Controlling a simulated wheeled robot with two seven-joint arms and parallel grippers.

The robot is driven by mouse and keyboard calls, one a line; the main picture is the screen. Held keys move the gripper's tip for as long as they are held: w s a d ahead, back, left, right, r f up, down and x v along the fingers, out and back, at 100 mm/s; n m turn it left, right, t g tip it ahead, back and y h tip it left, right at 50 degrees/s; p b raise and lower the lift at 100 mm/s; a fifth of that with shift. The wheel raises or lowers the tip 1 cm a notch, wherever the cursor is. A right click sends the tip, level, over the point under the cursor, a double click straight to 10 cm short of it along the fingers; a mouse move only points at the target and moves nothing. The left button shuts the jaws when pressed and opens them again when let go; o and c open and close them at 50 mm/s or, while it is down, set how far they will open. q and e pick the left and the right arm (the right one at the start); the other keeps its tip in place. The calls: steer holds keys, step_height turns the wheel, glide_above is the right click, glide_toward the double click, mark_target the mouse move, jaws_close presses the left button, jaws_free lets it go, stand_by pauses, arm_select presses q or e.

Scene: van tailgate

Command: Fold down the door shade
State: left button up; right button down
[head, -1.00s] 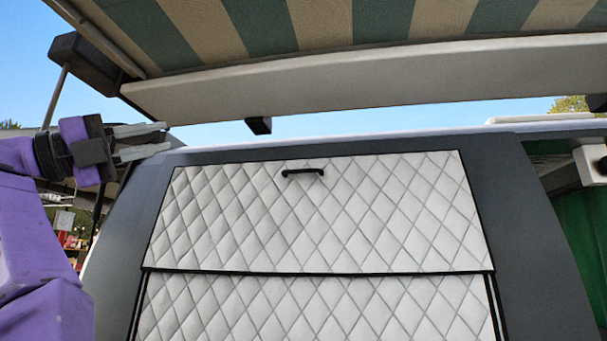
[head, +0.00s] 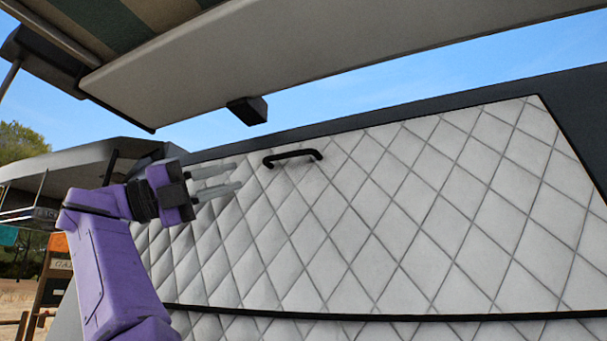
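The door shade (head: 400,220) is a white quilted panel lying flat against the van door. It fills the middle and right of the head view. A black bar handle (head: 292,156) sits near its top edge. My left gripper (head: 240,178) is to the left of the handle, in front of the shade's upper left part, with its two grey fingers pointing right. The fingers are apart with nothing between them, and they do not touch the handle. My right gripper is not in view.
A striped awning with a pale front bar (head: 290,60) overhangs the top of the view. A black bracket (head: 248,110) hangs under it, above the handle. A second quilted section (head: 400,330) lies below a dark seam. Another vehicle or stall stands far left.

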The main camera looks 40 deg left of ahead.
mark_target(278, 157)
arm_select(q)
steer(key=p+x, duration=0.3)
steer(key=x, duration=0.2)
steer(key=p+x, duration=0.3)
steer(key=x, duration=0.2)
steer(key=shift+s+d+r, duration=0.25)
steer(key=shift+s+a, duration=0.1)
steer(key=shift+s, duration=0.2)
jaws_close()
